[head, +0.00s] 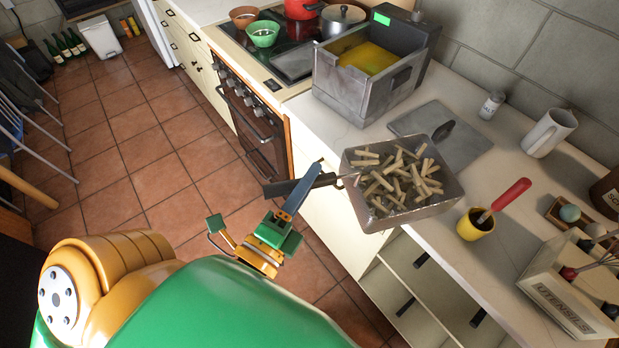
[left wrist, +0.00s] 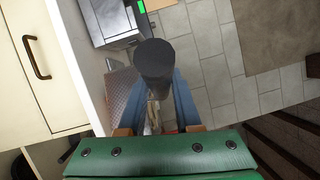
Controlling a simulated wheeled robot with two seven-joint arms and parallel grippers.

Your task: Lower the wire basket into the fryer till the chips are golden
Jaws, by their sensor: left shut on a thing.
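The wire basket (head: 355,205) is full of pale chips (head: 400,185) and is at the counter's front edge, its near part out past the edge. Its dark handle (head: 283,187) points left; the handle's round black end shows large in the left wrist view (left wrist: 155,62). My left gripper (head: 303,188) is shut on the handle, its blue fingers on either side of it. The grey fryer (head: 345,97) holds yellow oil (head: 372,58) and stands on the counter beyond the basket, apart from it. It also shows in the left wrist view (left wrist: 112,25). My right gripper is not in view.
A flat grey lid (head: 465,148) with a black knob lies between fryer and basket. A yellow pot (head: 475,225) with a red-handled tool stands right of the basket. A utensils box (head: 555,295), a white mug (head: 549,133) and a shaker (head: 491,105) are farther right. The hob (head: 272,65) bears pots.

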